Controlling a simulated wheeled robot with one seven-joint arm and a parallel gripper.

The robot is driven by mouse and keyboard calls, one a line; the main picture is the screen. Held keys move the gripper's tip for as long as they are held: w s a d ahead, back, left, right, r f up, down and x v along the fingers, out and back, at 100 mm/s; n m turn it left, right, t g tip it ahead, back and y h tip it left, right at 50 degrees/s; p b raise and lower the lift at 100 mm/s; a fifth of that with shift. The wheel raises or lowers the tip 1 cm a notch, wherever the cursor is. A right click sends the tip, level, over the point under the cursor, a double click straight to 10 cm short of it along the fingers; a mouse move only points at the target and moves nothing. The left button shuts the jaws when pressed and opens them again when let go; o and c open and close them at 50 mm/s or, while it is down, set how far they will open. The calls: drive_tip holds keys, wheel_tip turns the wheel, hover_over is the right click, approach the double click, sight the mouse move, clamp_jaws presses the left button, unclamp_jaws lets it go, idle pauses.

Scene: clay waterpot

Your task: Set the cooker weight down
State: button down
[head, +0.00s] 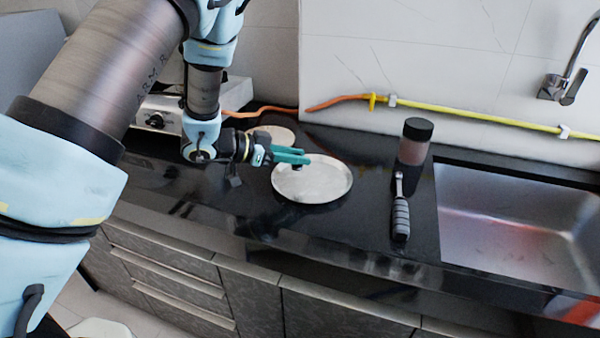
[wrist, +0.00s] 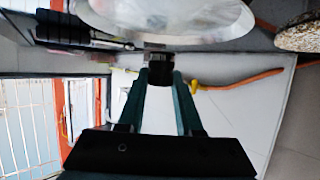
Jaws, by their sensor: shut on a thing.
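My gripper (head: 292,156), with teal fingers, reaches in level from the left over the round steel plate (head: 318,188). In the wrist view my gripper (wrist: 160,76) is shut on the cooker weight (wrist: 158,58), a small dark piece between the fingertips. In the head view the weight is small and mostly hidden by the fingers, above the back part of the plate. The plate also shows in the wrist view (wrist: 185,22), close to the weight. I cannot tell whether the weight touches the plate.
A pale round board (head: 272,134) lies behind my gripper. A black-handled tool (head: 400,215) and a dark-lidded jar (head: 414,145) are right of the plate, then the steel sink (head: 510,225). A stove (head: 155,115) stands at the left. The black counter (head: 345,235) is bare in front of the plate.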

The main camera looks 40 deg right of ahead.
sight(295, 168)
drive_tip(key=shift+f+p, duration=0.3)
drive_tip(key=shift+f, duration=2)
drive_tip(key=shift+f, duration=0.2)
drive_tip(key=c, duration=0.6)
unclamp_jaws()
drive_tip(key=shift+r, duration=0.1)
drive_tip(key=shift+a+r, duration=0.15)
drive_tip(key=b+v, duration=0.2)
drive_tip(key=v, duration=0.9)
drive_tip(key=shift+w+a+r, duration=0.15)
drive_tip(key=shift+a+r, duration=0.05)
drive_tip(key=shift+a, duration=0.1)
